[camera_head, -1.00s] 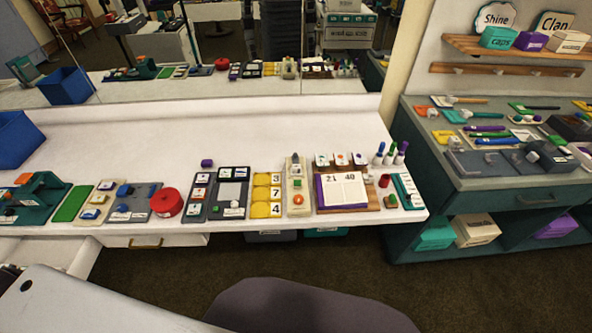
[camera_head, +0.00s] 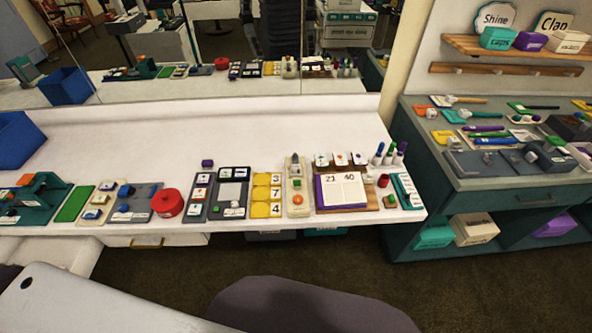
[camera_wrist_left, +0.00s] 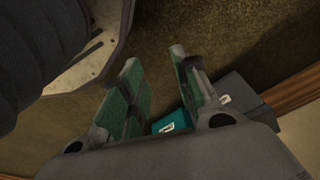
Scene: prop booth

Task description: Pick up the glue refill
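I cannot tell for sure which item is the glue refill; nothing in view carries a readable glue label. Small supplies stand along the front of the white table (camera_head: 270,140). Among them are a red round tape-like roll (camera_head: 168,203), a small purple block (camera_head: 207,163), and upright pens (camera_head: 390,155) at the right end. In the left wrist view my left gripper (camera_wrist_left: 155,60) is open, with two green-padded fingers apart and nothing between them. It points over dark carpet, with a teal box (camera_wrist_left: 172,123) beyond the fingers. My right gripper is not in view.
A blue bin (camera_head: 18,140) stands at the table's left end. A mirror behind the table reflects its items. A teal bench (camera_head: 480,180) with tools stands at the right, under a wooden shelf (camera_head: 510,50). A purple-grey rounded seat-like shape (camera_head: 310,305) is in front.

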